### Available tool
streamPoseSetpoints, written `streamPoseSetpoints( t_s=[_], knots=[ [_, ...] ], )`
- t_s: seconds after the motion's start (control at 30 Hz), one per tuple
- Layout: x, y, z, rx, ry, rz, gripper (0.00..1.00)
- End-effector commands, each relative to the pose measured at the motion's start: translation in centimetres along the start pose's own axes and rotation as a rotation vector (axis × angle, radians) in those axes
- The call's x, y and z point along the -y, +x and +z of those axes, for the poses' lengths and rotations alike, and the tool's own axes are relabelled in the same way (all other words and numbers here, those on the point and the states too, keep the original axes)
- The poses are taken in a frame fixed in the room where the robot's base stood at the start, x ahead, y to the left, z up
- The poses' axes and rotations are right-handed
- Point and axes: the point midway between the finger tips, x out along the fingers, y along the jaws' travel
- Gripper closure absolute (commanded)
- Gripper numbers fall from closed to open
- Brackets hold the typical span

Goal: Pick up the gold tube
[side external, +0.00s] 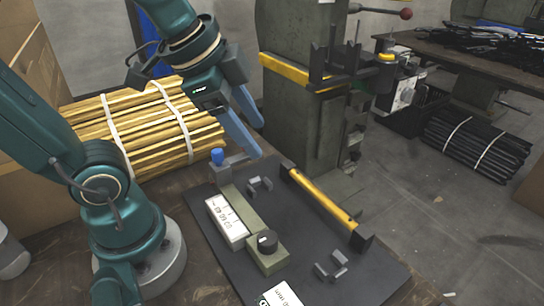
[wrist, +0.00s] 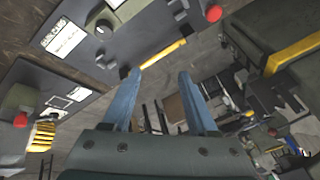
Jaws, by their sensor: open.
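A gold tube (side external: 322,203) lies slantwise on the dark base plate (side external: 215,262), with a dark holder at each end. It also shows in the wrist view (wrist: 163,53), beyond my fingertips. My gripper (side external: 260,140) is open and empty, with blue fingers pointing down to the right. It is above and behind the far end of the plate, apart from the tube. In the wrist view my gripper (wrist: 160,74) has its two fingers spread apart, with the tube ahead between their tips.
The plate carries a control box with a black knob (side external: 267,241), a white label, a blue-topped part (side external: 217,156) and small grey brackets (side external: 331,266). A green press column (side external: 300,110) stands close behind. A bundle of gold tubes (side external: 150,125) lies at the left.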

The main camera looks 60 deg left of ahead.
Motion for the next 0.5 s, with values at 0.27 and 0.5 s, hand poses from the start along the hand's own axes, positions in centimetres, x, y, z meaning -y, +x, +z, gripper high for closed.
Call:
streamPoseSetpoints(
  t_s=[0.27,0.5],
  knots=[
    [2.5,3.3,-4.6,0.073,0.453,0.109,0.41],
    [3.1,9.0,-7.2,0.124,0.758,0.243,0.41]
  ],
)
